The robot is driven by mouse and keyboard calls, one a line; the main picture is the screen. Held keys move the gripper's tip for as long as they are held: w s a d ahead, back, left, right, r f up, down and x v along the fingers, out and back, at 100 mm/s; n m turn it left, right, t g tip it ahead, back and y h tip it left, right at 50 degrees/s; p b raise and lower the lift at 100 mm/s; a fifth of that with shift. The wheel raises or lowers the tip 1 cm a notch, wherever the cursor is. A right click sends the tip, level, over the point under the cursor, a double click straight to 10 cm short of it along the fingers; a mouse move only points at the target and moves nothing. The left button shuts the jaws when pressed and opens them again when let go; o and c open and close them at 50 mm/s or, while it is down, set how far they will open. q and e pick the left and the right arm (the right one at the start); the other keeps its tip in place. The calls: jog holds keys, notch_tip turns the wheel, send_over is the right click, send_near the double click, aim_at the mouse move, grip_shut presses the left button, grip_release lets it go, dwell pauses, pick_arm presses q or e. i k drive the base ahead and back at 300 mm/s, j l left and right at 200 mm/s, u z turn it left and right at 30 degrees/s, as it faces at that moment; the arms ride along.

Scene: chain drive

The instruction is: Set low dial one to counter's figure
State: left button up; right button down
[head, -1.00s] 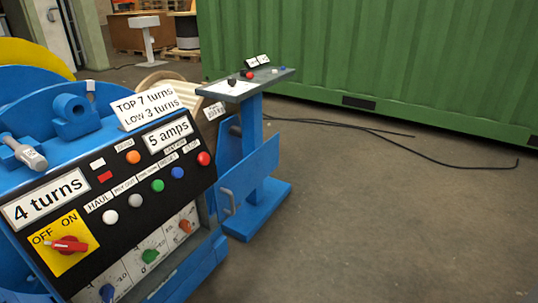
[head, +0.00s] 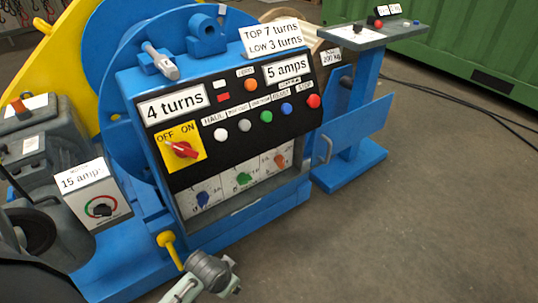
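The control panel (head: 235,113) faces me on a blue machine. The counter sign (head: 172,105) at its upper left reads "4 turns". A row of three dials sits on the white strip low on the panel: blue (head: 203,199), green (head: 244,178) and orange (head: 280,160). The scale marks around them are too small to read. A sign (head: 272,38) on top reads "TOP 7 turns, LOW 3 turns".
A red switch (head: 181,149) sits on a yellow OFF/ON plate. Several buttons line the panel, and another sign (head: 288,68) reads "5 amps". A "15 amps" box (head: 93,195) stands left, near a yellow lever (head: 170,250). A blue stand (head: 352,120) is right. Floor is clear at lower right.

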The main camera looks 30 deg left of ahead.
aim_at(203, 197)
jog(key=u, duration=1.1)
